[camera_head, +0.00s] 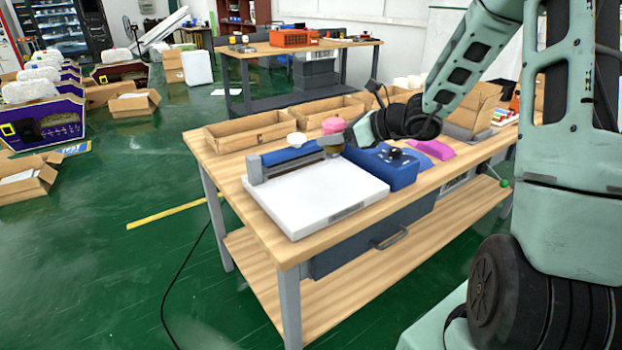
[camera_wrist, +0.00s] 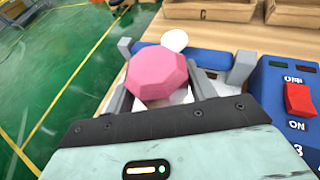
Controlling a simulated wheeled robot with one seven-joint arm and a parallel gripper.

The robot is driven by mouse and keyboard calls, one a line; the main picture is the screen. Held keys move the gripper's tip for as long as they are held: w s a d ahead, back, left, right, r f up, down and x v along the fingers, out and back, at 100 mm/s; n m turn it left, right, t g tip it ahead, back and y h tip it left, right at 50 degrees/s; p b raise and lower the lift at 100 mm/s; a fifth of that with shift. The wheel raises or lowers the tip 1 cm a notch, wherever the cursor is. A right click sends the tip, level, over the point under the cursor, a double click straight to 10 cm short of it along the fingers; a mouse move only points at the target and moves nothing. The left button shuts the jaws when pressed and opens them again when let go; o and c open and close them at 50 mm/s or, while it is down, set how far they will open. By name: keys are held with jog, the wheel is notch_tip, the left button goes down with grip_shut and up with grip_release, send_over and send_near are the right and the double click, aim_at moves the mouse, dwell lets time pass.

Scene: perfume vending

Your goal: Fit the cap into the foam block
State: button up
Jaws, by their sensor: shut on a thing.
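The pink faceted cap (camera_wrist: 157,73) is between the fingers of my gripper (camera_wrist: 178,84) in the wrist view. It also shows in the head view (camera_head: 333,125), above the back of a white flat-topped device (camera_head: 318,195). My gripper (camera_head: 340,138) is shut on it. A brownish part shows just below the cap in the head view; I cannot tell what it is. White surface shows under the cap in the wrist view. I cannot clearly pick out the foam block; the cap and fingers cover part of the area below them.
A blue control box (camera_head: 383,166) with a red switch (camera_wrist: 299,100) stands right of the white device. A round white knob (camera_head: 297,139) rises at its back. Open cardboard trays (camera_head: 248,133) line the table's rear. A magenta item (camera_head: 433,149) lies to the right.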

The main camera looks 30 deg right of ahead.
aim_at(331, 183)
jog(key=shift+w+f, duration=0.25)
jog(key=shift+w, duration=0.05)
notch_tip(331, 183, down, 10)
jog(key=shift+r+b, duration=0.25)
jog(key=shift+b, duration=0.45)
jog(key=shift+f, duration=0.15)
jog(key=o, duration=1)
